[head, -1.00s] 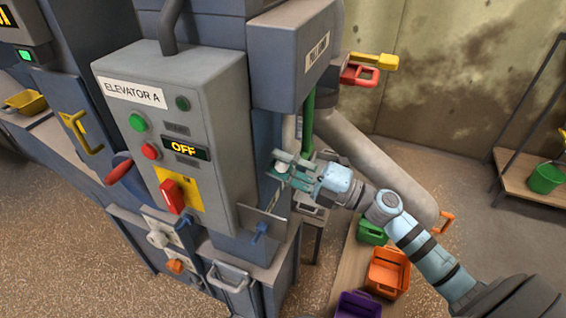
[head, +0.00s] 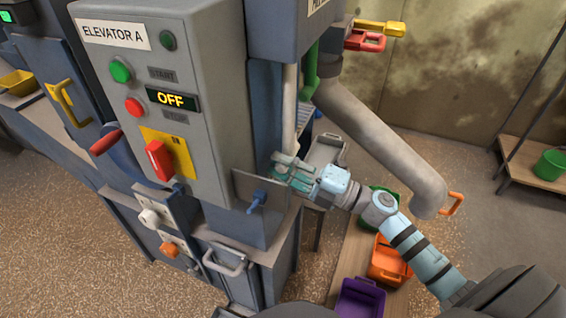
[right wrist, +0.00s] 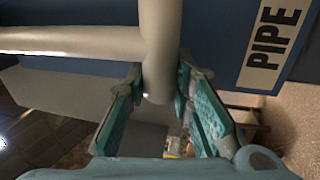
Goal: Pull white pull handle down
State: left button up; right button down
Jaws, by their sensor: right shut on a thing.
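The white pull handle (head: 289,110) hangs as a pale upright bar on the right side of the grey machine, beside a green bar. In the right wrist view the handle (right wrist: 160,45) is a thick cream bar with a rounded lower end, joined by a sideways bar. My right gripper (head: 282,168) is at the lower end of the handle, its teal finger pads on both sides of it. In the right wrist view the gripper (right wrist: 160,88) is shut on that lower end. The handle's tip is partly hidden by the fingers in the head view. My left gripper is not in view.
The Elevator A control box (head: 158,115) reads OFF, with a red switch (head: 159,160). A metal plate with a blue knob (head: 257,198) sits close left of my gripper. A grey chute (head: 375,140) slopes behind my arm. Orange (head: 388,262) and purple (head: 360,298) bins stand below.

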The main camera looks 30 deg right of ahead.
jog(key=shift+f, duration=0.35)
jog(key=c, duration=1.5)
grip_release()
jog(key=shift+o, duration=0.7)
jog(key=v, duration=1.2)
jog(key=shift+d+r, duration=0.1)
